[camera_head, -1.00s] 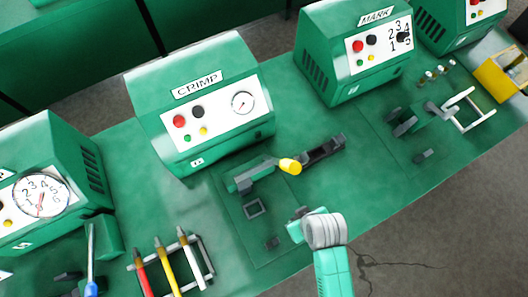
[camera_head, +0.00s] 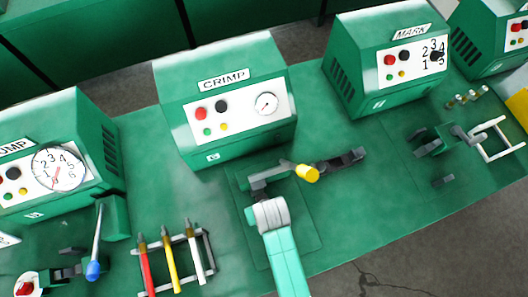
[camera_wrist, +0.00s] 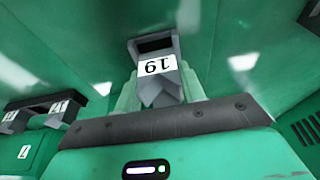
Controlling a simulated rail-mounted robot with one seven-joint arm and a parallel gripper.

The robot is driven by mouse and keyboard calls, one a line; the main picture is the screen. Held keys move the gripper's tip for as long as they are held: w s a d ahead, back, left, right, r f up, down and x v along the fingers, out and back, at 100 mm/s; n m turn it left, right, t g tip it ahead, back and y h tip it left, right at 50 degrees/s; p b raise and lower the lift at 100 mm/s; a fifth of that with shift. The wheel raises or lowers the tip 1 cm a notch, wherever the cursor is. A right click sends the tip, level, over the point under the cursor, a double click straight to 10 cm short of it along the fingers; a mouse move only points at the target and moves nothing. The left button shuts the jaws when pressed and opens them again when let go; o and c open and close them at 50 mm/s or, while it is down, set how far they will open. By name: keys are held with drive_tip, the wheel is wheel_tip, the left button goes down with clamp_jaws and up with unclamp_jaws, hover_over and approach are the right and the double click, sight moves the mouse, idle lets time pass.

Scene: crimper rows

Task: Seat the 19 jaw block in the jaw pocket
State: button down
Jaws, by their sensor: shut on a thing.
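My gripper (camera_wrist: 160,88) is shut on the grey 19 jaw block (camera_wrist: 160,92). The block's white label reads upside down in the wrist view. A grey frame with a dark opening, apparently the jaw pocket (camera_wrist: 173,41), shows just past the block's label end. I cannot tell whether block and pocket touch. In the head view, my wrist is over the green plate in front of the CRIMP machine (camera_head: 226,120), hiding the block and pocket. The crimp tool with its yellow-ended handle (camera_head: 306,172) lies just behind my wrist.
A dark rack (camera_head: 340,160) lies right of the yellow handle; labelled blocks (camera_wrist: 58,110) show at left in the wrist view. A rack of red, yellow and white-handled tools (camera_head: 172,262) stands at left. The MARK machine (camera_head: 375,70) stands at right.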

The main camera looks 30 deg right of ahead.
drive_tip(key=shift+s+f, duration=0.35)
drive_tip(key=shift+f, duration=0.3)
drive_tip(key=c, duration=0.8)
unclamp_jaws()
drive_tip(key=shift+c, duration=0.2)
drive_tip(key=shift+r, duration=0.3)
drive_tip(key=p+v, duration=0.2)
drive_tip(key=v, duration=0.9)
drive_tip(key=shift+r, duration=0.4)
drive_tip(key=shift+w, duration=0.1)
